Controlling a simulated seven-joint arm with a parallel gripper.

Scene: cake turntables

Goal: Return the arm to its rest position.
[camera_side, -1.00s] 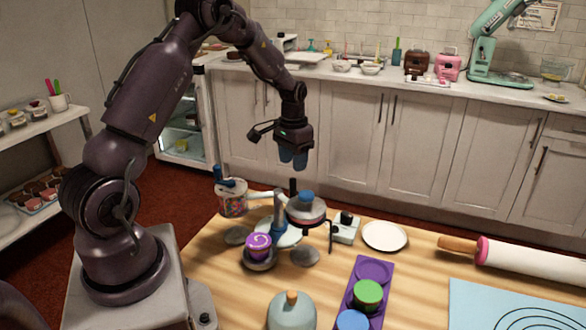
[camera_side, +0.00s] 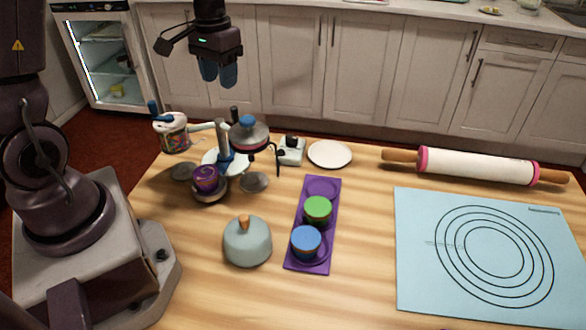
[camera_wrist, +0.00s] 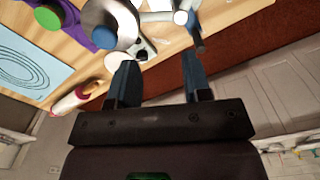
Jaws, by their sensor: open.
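My gripper (camera_side: 219,72) hangs above the back left part of the wooden table, pointing down, with its blue fingers apart. In the wrist view my gripper (camera_wrist: 158,82) is open with nothing between the fingers. Below it in the side view stands the cake turntable stand (camera_side: 225,160) with several arms. One arm bears a purple cake (camera_side: 205,177), and another carries a grey domed piece with a blue knob (camera_side: 248,122). A jar with a blue top (camera_side: 171,130) is at its left. The gripper is clear of all of these.
A purple tray (camera_side: 322,188) holds a green cake (camera_side: 317,209) and a blue cake (camera_side: 305,240). A grey dome (camera_side: 247,243), white plate (camera_side: 330,154), rolling pin (camera_side: 475,166) and blue mat (camera_side: 420,285) lie on the table. White cabinets (camera_side: 360,60) stand behind.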

